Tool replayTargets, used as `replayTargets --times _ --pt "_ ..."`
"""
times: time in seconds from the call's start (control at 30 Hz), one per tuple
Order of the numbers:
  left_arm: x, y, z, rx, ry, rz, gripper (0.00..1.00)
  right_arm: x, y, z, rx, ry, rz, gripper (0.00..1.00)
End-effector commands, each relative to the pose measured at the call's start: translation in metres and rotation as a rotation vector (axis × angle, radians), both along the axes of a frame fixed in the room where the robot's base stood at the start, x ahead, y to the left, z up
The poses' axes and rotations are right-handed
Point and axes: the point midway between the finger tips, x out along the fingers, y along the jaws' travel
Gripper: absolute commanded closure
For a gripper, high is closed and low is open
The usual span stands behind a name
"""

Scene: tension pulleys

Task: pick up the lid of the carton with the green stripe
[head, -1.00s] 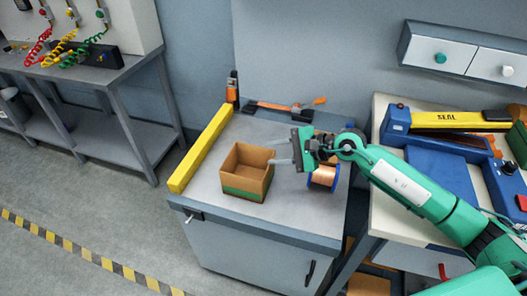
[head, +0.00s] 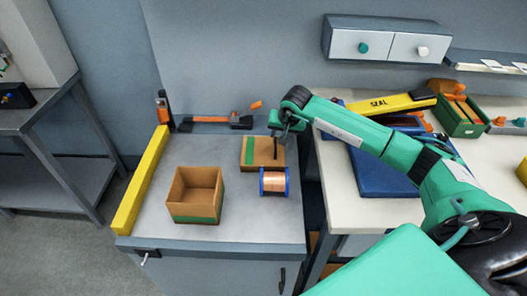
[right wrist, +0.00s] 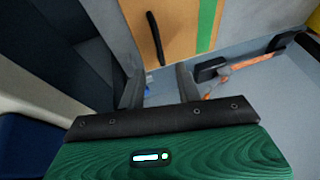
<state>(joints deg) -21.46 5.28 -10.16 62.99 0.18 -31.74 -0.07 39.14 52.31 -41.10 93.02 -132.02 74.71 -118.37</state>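The open carton (head: 192,212), brown with a green stripe low on its side, stands on the grey cabinet top in the head view. Its lid (head: 247,160), brown with a green stripe, lies flat behind and right of it. In the right wrist view the lid (right wrist: 185,25) shows a dark bar-shaped handle (right wrist: 155,38). My right gripper (head: 277,143) is over the lid's right part. In the right wrist view its two fingers (right wrist: 160,80) are apart with nothing between them, and the handle shows just beyond them. My left gripper is out of view.
A copper wire spool (head: 274,182) with blue flanges stands just in front of the lid. A yellow bar (head: 142,180) runs along the left edge. An orange-handled tool (head: 212,119) lies at the back. A white table (head: 345,208) with a blue sealer stands at right.

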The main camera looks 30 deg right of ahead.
Motion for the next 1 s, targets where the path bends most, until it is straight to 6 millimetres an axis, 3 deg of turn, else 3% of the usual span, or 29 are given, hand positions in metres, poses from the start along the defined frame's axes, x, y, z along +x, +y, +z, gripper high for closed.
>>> replayTargets --times 0.27,0.43,0.6,0.9,1.0 --pt "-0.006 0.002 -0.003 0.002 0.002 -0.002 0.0 0.009 -0.001 -0.018 0.001 0.001 -0.001 0.66" --pt "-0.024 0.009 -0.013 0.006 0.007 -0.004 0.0 0.019 -0.001 -0.039 0.004 0.003 -0.002 0.66" --pt "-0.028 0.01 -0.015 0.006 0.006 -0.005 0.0 0.027 -0.003 -0.056 0.002 0.0 -0.001 0.66" --pt "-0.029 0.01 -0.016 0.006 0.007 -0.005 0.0 0.028 -0.004 -0.06 0.001 -0.001 0.0 0.66" --pt "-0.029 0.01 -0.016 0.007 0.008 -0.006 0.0 0.028 -0.004 -0.06 0.001 -0.001 0.0 0.85"
